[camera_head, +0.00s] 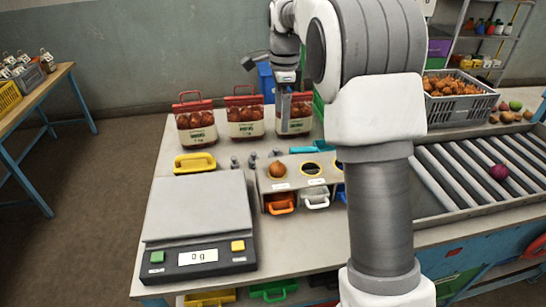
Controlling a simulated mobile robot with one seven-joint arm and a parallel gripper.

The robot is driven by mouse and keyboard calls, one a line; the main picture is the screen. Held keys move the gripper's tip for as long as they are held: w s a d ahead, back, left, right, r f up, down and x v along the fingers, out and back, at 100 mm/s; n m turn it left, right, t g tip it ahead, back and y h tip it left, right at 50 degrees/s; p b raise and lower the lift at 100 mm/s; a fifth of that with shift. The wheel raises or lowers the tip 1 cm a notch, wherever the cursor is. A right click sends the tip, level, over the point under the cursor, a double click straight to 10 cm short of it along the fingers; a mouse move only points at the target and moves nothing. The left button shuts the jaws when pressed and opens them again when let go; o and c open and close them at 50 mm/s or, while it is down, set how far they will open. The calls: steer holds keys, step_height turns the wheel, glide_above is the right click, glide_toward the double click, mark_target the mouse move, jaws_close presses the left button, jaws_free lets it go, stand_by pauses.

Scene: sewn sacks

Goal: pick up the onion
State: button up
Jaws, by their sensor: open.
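A brownish-orange onion (277,169) sits at the left opening on top of the sorting box (262,183). A dark red, round onion-like item (499,172) lies on the roller conveyor at the right. My gripper (286,100) is at the back of the table, in front of the rightmost of three filled sacks (243,116). It is open and stands behind and above the brownish onion, apart from it. The fingertips are small in this view, and part of that sack is hidden behind my gripper.
A scale (200,205) reading 0 g stands front left, with a yellow-handled item (195,163) behind it. The sorting box has coloured drawers below. A grey crate (455,105) of onions stands back right beside the roller conveyor (445,175). My arm blocks the centre right.

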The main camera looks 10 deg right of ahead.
steer(key=w+f+m, duration=0.2)
steer(key=w+f, duration=0.1)
steer(key=w, duration=0.1)
steer(key=p, duration=0.2)
glide_toward(277, 165)
steer(key=shift+m+g, duration=0.4)
steer(key=f, duration=0.2)
steer(key=w+f, duration=0.2)
steer(key=f, duration=0.1)
steer(key=shift+w+d+f, duration=0.1)
steer(key=shift+d+f, duration=0.05)
steer(key=shift+f, duration=0.2)
steer(key=shift+s+f+p, duration=0.15)
steer(key=shift+f+p, duration=0.3)
steer(key=shift+f, duration=0.85)
steer(key=shift+s+f+p, duration=0.1)
steer(key=shift+f+p, duration=0.3)
steer(key=shift+f, duration=0.95)
jaws_close()
steer(key=shift+r, duration=0.15)
